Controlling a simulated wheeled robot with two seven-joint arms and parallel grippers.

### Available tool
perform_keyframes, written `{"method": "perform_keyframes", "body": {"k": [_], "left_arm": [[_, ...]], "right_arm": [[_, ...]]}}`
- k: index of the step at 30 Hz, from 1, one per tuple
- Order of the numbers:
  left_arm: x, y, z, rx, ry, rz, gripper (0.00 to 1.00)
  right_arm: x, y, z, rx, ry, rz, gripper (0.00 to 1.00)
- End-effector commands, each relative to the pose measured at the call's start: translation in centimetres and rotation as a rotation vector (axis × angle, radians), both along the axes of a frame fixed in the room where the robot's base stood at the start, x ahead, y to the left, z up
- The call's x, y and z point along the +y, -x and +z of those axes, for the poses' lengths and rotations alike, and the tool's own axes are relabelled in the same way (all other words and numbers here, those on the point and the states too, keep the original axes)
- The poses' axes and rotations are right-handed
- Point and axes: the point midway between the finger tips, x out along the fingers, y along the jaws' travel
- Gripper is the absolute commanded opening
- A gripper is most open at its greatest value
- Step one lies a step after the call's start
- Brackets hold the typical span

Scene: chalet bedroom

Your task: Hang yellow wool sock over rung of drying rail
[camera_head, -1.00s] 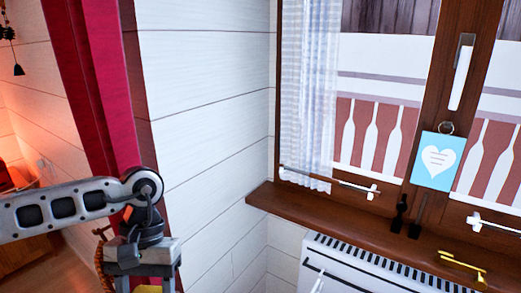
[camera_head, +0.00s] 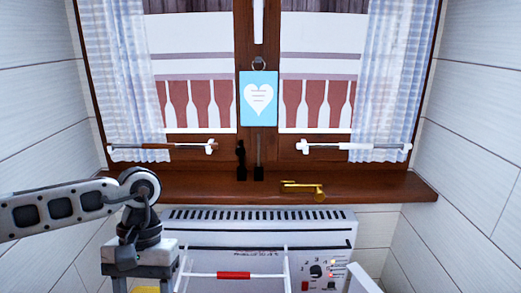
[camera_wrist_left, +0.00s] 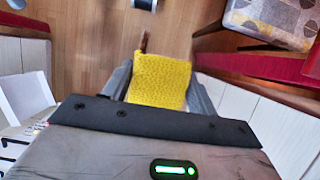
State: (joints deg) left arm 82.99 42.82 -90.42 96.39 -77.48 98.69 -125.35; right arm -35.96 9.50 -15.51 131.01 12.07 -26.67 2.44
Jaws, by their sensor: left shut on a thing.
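My left gripper (camera_head: 143,283) is at the bottom left of the head view, pointing down. It is shut on the yellow wool sock (camera_head: 146,290), of which only a small strip shows there. In the left wrist view the knitted sock (camera_wrist_left: 160,80) hangs between the two fingers, above the wooden floor. The drying rail (camera_head: 270,275) is a white frame in front of the heater, with a red band (camera_head: 234,275) on its rung. It is to the right of my left gripper, apart from it. Its lower part is cut off. My right gripper is out of view.
A white heater (camera_head: 258,228) with a control dial stands below the brown window sill (camera_head: 380,188). A brass handle (camera_head: 303,190) lies on the sill. A blue card with a heart (camera_head: 259,97) hangs on the window frame. A patterned cushioned seat (camera_wrist_left: 270,22) shows in the wrist view.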

Motion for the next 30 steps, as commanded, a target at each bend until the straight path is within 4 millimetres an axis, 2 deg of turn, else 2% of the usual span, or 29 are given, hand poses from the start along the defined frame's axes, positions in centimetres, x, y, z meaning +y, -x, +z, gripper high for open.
{"method": "perform_keyframes", "body": {"k": [1,3,9,12,18,30], "left_arm": [[-0.1,-0.1,-4.1,-0.001,0.0,-0.002,0.35],[-0.1,-0.1,-6.8,-0.001,0.0,-0.002,0.35],[-0.1,0.0,-13.6,-0.001,0.0,-0.002,0.35],[-0.1,-0.1,-15.7,-0.001,0.001,-0.002,0.35],[-0.1,-0.1,-17.6,-0.001,0.001,-0.002,0.35],[-0.1,-0.3,-17.3,-0.002,0.0,-0.001,0.35]], "right_arm": [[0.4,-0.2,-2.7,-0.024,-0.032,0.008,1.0],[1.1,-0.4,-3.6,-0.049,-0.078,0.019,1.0],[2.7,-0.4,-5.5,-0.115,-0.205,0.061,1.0],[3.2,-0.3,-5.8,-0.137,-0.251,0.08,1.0],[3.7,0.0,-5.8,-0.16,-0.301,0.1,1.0],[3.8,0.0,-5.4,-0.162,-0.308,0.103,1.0]]}}
